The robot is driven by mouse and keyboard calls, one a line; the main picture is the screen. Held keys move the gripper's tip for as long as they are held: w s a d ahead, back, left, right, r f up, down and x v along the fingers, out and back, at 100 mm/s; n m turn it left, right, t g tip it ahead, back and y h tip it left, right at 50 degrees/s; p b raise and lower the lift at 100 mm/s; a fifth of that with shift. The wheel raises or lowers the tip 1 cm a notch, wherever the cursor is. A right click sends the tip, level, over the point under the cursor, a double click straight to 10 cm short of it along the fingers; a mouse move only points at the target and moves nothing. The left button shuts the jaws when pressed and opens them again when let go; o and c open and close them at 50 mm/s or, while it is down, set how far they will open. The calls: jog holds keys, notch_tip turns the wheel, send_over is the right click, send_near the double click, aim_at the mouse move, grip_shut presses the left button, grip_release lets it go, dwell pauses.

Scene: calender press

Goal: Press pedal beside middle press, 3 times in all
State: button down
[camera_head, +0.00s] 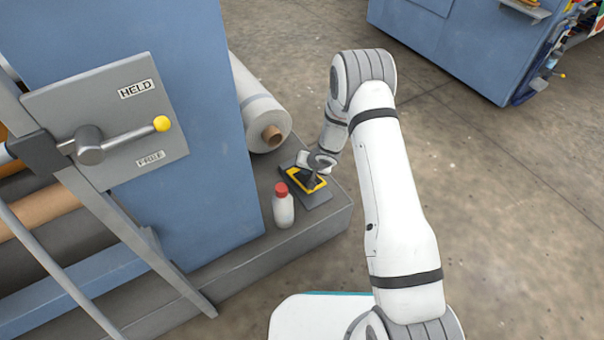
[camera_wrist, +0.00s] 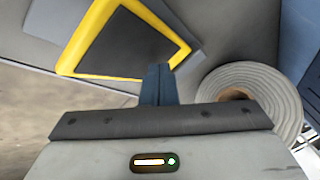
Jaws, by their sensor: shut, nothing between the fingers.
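The pedal (camera_head: 296,182) is a dark pad with a yellow border on a grey plate. It sits on the grey ledge beside the blue press (camera_head: 185,110). In the wrist view the pedal (camera_wrist: 118,45) fills the upper left, and its lower edge is near my fingers. My gripper (camera_head: 313,181) is shut and empty, with its fingertips over the right part of the pedal in the head view. In the wrist view my gripper (camera_wrist: 157,75) points toward the pedal's lower right corner. I cannot tell whether the fingertips touch the pedal.
A white bottle (camera_head: 283,209) with a red cap stands on the ledge close to the pedal. A white roll (camera_head: 258,107) lies behind it. A lever (camera_head: 125,142) with a yellow knob is on the HELD/FREE plate at left. Open floor (camera_head: 500,220) lies to the right.

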jog(key=shift+w+r+p, duration=0.1)
jog(key=shift+r+p, duration=0.2)
jog(key=r+p, duration=0.1)
jog(key=p, duration=0.1)
jog(key=r+p, duration=0.2)
jog(key=p, duration=0.1)
jog(key=w+r+p, duration=0.1)
jog(key=p, duration=0.1)
jog(key=shift+a+r+p, duration=0.4)
jog(key=shift+w, duration=0.1)
dwell(0.5)
